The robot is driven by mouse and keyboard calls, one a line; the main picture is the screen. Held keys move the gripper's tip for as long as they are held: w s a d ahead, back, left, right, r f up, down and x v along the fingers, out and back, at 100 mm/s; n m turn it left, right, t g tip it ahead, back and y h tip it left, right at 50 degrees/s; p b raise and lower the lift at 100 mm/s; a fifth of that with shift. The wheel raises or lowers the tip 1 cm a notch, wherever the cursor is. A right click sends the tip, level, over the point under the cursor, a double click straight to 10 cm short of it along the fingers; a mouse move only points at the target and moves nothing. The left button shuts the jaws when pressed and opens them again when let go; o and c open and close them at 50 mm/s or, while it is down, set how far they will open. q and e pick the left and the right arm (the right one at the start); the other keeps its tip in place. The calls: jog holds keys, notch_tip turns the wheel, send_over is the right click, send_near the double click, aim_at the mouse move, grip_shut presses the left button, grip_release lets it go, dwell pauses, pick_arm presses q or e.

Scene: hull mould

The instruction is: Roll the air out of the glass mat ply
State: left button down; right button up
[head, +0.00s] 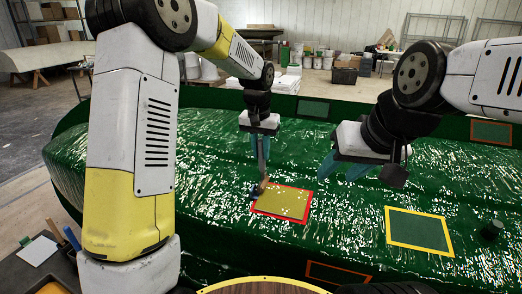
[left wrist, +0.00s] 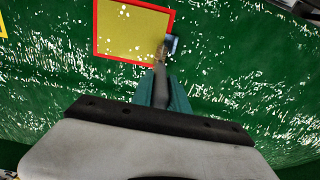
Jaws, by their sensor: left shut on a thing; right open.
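The glass mat ply (head: 285,202) is a yellow-olive rectangle lying inside a red outline on the glossy green hull mould (head: 340,215). It also shows in the left wrist view (left wrist: 130,32). My left gripper (head: 262,148) is shut on the handle of a roller, which points down toward the mould. The roller's dark blue head (head: 256,191) is at the ply's upper left corner in the head view; in the left wrist view the roller head (left wrist: 172,44) is at the ply's right edge. I cannot tell whether it touches. My right gripper (head: 346,168) is open and empty above the mould, right of the ply.
A yellow-outlined green patch (head: 419,230) lies right of the ply, with a dark green cylinder (head: 491,231) beyond it. Orange outlines mark other patches (head: 492,132). A dark tray (head: 48,265) with tools stands at lower left. The mould between the ply and yellow outline is clear.

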pick_arm(q)
jog(key=shift+d, duration=0.1)
dwell(0.3)
jog(key=s+d, duration=0.2)
jog(key=d, duration=0.5)
jog(key=s+d, duration=0.3)
jog(key=d, duration=0.5)
dwell(0.8)
notch_tip(320, 180, up, 7)
jog(key=shift+s, duration=0.45)
dwell(0.4)
jog(key=shift+a+f, duration=0.1)
jog(key=shift+a, duration=0.1)
